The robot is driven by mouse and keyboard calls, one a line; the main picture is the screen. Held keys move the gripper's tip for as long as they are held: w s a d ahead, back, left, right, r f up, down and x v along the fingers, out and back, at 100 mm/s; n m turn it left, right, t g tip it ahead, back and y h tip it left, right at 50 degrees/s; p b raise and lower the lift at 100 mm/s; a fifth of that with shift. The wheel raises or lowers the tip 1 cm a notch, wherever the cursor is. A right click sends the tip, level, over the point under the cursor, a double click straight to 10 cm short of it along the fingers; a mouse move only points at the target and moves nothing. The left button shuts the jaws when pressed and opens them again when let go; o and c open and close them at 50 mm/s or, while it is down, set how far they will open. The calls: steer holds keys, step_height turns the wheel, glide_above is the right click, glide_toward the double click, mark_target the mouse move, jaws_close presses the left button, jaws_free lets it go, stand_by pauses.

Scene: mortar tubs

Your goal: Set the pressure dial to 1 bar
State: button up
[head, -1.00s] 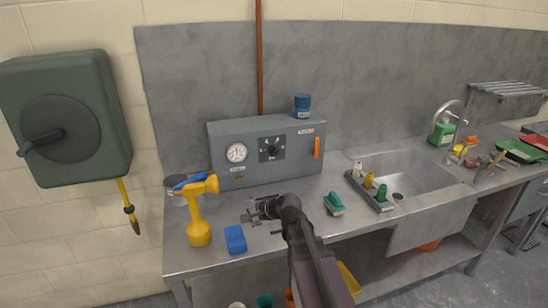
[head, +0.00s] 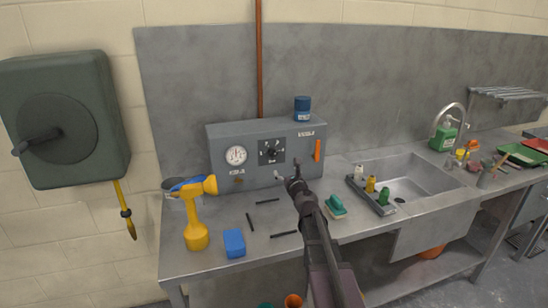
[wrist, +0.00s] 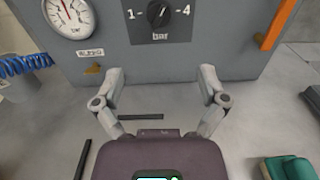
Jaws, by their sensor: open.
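The pressure dial (head: 271,151) is a black knob on a dark square plate on the front of a grey control box (head: 222,176). In the wrist view the dial (wrist: 157,14) is at the top, cut off by the frame edge, with "1" at its left, "4" at its right and "bar" below. I cannot tell which number its pointer faces. A round white gauge (wrist: 69,17) with a red needle is left of it. My gripper (wrist: 162,72) is open and empty, in front of the box and below the dial, not touching it.
An orange lever (head: 317,150) is right of the dial. A blue jar (head: 302,108) stands on the box. A yellow tool (head: 196,220), a blue block (head: 234,243), black rods and a green-topped brush (head: 336,206) are on the bench. A sink (head: 410,180) is at right.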

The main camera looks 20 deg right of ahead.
mark_target(275, 156)
steer(key=shift+w, duration=0.1)
steer(key=shift+w+a, duration=0.15)
steer(key=shift+w, duration=3.25)
steer(key=shift+w+a, duration=0.1)
steer(key=shift+w, duration=3.3)
steer(key=c, duration=1.2)
